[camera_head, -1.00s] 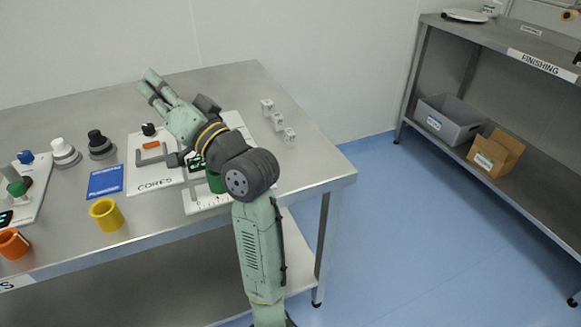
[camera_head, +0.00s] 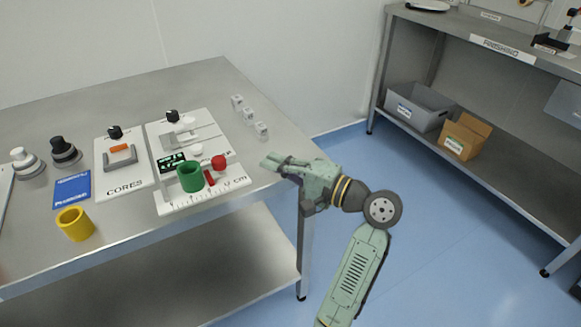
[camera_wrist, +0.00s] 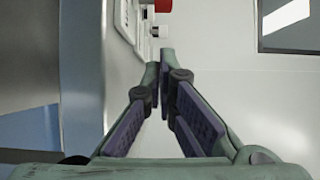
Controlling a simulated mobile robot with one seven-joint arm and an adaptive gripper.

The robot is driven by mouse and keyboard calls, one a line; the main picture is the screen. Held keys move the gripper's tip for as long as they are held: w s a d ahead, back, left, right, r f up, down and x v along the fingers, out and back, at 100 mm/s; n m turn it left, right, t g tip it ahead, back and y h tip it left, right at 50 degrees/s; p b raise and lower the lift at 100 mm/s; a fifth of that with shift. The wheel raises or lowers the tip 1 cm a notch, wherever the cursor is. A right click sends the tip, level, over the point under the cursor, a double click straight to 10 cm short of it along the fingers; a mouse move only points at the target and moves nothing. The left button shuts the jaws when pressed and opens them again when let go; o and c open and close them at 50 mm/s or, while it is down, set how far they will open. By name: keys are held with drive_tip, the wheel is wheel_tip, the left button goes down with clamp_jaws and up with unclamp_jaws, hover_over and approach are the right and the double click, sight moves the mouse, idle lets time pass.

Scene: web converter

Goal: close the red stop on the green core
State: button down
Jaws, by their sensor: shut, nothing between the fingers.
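The green core (camera_head: 190,177) stands upright on the white board with a centimetre scale (camera_head: 232,183). A small red bar, the likely red stop (camera_head: 210,178), is on the scale just right of the core; I cannot tell whether they touch. A round red knob (camera_head: 219,162) sits behind it on the same device. My gripper (camera_head: 268,162) is shut and empty, right of the board near the table's right edge, apart from the core and stop. In the wrist view its fingertips (camera_wrist: 166,58) meet, and a red part (camera_wrist: 163,5) shows at the top edge.
A yellow ring (camera_head: 75,224), a blue card (camera_head: 72,190) and the white CORES board (camera_head: 125,182) lie to the left. Several small pale blocks (camera_head: 249,114) stand behind the device. The finishing shelf (camera_head: 470,110) holds a grey bin and a cardboard box across a clear floor.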

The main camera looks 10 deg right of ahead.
sight(225, 166)
drive_tip(key=x, duration=0.3)
drive_tip(key=shift+w+a+r+p, duration=0.1)
drive_tip(key=shift+w+a+p, duration=0.05)
drive_tip(key=shift+a+p, duration=0.5)
drive_tip(key=shift+a, duration=1.45)
drive_tip(key=shift+s, duration=0.2)
drive_tip(key=shift+s+a+p, duration=0.25)
drive_tip(key=shift+s+a, duration=0.05)
drive_tip(key=shift+a, duration=0.55)
drive_tip(key=shift+s+a+p, duration=0.2)
drive_tip(key=shift+s+a, duration=0.05)
drive_tip(key=shift+a, duration=0.6)
drive_tip(key=shift+d, duration=0.1)
